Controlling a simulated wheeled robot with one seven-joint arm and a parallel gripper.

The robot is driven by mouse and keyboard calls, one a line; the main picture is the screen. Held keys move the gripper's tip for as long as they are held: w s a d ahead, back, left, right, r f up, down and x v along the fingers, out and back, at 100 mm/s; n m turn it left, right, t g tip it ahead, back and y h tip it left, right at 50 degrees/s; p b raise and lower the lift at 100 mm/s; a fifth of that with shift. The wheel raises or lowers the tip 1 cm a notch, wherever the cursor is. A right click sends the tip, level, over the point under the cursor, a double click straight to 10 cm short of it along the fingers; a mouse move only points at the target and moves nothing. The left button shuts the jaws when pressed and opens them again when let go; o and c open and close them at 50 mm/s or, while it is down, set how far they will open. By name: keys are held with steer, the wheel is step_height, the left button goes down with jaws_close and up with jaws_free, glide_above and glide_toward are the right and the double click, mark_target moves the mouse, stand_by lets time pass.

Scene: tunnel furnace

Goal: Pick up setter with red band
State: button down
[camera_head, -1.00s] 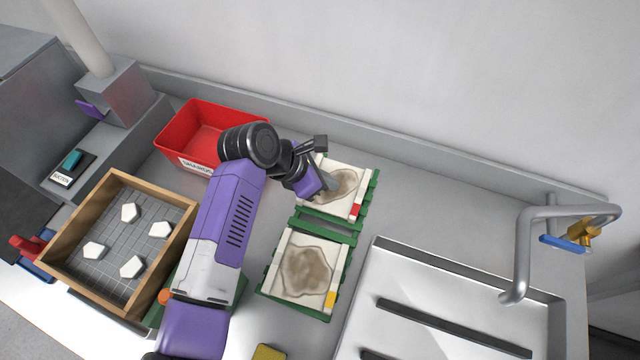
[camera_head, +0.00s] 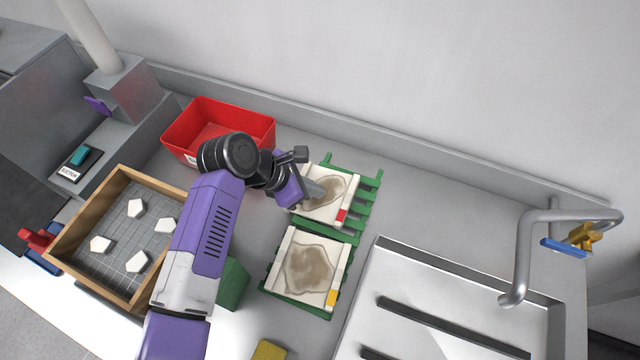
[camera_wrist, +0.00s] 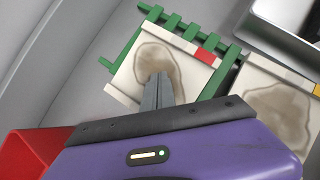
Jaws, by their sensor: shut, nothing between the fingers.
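The setter with the red band (camera_head: 343,202) is a pale plate with a brown stain and a red patch at one corner. It sits off-centre on a green slatted rack (camera_head: 362,193), shifted left, with slats bare at its back and right. It also shows in the wrist view (camera_wrist: 186,66), overhanging the rack. My gripper (camera_head: 318,192) is shut and empty, with its fingertips over the stained middle of this setter; in the wrist view the fingers (camera_wrist: 157,92) lie together. I cannot tell whether they touch the plate.
A setter with a yellow band (camera_head: 312,268) lies on a green rack nearer the front. A red bin (camera_head: 250,122) is behind my arm. A wooden-framed tray (camera_head: 72,228) with several white pieces is left. A metal sink (camera_head: 450,275) and faucet (camera_head: 530,240) are right.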

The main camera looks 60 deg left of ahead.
steer(key=shift+s+d+f, duration=0.15)
steer(key=shift+f, duration=0.2)
